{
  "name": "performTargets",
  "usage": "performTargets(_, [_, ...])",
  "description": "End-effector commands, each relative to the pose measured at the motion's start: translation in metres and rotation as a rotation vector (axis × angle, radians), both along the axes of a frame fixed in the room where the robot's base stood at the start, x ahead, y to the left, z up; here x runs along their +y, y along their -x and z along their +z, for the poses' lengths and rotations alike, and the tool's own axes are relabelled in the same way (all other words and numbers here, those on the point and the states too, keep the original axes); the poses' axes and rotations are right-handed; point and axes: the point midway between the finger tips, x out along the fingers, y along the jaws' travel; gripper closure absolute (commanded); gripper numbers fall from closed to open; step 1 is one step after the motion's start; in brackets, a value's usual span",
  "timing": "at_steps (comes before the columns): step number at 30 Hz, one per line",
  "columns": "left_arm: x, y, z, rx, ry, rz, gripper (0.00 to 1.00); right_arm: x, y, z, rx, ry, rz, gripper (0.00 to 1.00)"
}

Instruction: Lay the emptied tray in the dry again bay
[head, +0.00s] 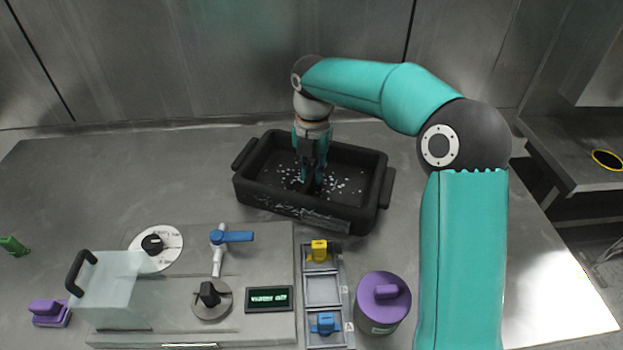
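My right gripper (312,177) points down into a black tub (245,184) with side handles and white flecks on its floor. Its dark fingers blend with the tub, so I cannot tell whether they hold anything. A grey rack (342,304) with a row of bays stands in front of the tub. A yellow piece (319,251) is in its far bay and a blue piece (325,323) in its near bay. The middle bay (322,290) looks empty. I cannot read which bay is dry again, nor make out the emptied tray. My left gripper is not in view.
Left of the rack is a grey machine (265,240) with a clear, black-handled cover (120,285), knobs, a blue lever (233,237) and a display (269,298). A purple canister (383,302) stands right of the rack. A purple block (50,313) and a green item (14,246) lie at left.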

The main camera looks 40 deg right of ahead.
Motion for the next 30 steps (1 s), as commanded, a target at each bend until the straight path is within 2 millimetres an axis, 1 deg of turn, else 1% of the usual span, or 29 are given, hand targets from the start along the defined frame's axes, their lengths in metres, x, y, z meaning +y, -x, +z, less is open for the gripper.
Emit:
performTargets(1, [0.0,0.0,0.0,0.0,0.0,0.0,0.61,0.0,0.0,0.0,-0.001,-0.001,0.0,0.94])
performTargets(2, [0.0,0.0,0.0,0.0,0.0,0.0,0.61,0.0,0.0,0.0,-0.001,-0.001,0.0,0.99])
performTargets(3, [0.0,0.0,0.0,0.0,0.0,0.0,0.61,0.0,0.0,0.0,-0.001,-0.001,0.0,1.0])
performTargets(14, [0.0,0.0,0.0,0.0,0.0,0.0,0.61,-0.001,0.0,0.001,-0.002,0.0,-0.001,1.0])
performTargets(20, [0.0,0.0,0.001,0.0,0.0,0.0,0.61,-0.001,0.0,0.009,-0.004,0.0,-0.002,1.0])
performTargets(23, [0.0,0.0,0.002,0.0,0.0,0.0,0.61,-0.001,0.0,0.018,-0.004,0.001,-0.001,1.0])
performTargets(26, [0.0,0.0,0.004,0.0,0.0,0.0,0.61,-0.001,0.0,0.033,-0.005,0.0,-0.001,1.0])
performTargets(30, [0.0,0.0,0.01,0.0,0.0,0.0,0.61,-0.001,-0.001,0.065,-0.008,0.001,-0.002,1.0])
